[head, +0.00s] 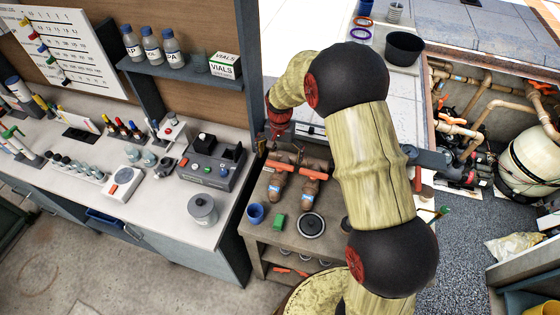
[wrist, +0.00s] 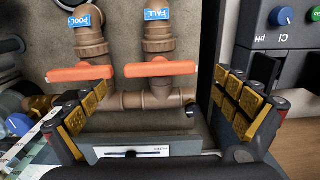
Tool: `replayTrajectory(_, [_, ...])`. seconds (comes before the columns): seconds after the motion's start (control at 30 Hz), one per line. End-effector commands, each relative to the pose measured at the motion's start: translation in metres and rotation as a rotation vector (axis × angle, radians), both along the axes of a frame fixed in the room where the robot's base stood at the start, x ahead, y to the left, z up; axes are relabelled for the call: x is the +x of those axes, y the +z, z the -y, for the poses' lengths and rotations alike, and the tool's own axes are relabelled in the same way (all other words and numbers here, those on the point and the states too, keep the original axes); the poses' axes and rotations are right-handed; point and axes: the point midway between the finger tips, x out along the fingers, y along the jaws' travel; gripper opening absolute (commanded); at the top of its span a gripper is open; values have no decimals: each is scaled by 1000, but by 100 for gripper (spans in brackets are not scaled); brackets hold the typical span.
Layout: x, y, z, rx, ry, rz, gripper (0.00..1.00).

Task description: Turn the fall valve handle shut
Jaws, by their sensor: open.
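In the head view the fall valve handle (head: 280,165) is the left one of two. My gripper (wrist: 158,92) is open and empty, with gold-padded fingers wide apart. In the head view my arm hides much of the gripper.
A grey meter with knobs (wrist: 283,16) stands close beside the fall valve; it is also in the head view (head: 212,165).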

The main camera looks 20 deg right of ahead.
Motion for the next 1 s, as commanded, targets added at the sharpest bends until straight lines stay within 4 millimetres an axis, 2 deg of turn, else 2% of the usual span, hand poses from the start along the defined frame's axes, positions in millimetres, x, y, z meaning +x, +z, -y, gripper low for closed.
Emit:
replayTrajectory(0.03, [2, 12, 0, 0, 0, 6, 100])
replayTrajectory(0.2, [1, 47, 0, 0, 0, 5, 100])
replayTrajectory(0.4, [1, 76, 0, 0, 0, 2, 100])
replayTrajectory(0.6, [0, 87, 0, 0, 0, 0, 100])
replayTrajectory(1.0, [0, 87, 0, 0, 0, 0, 100])
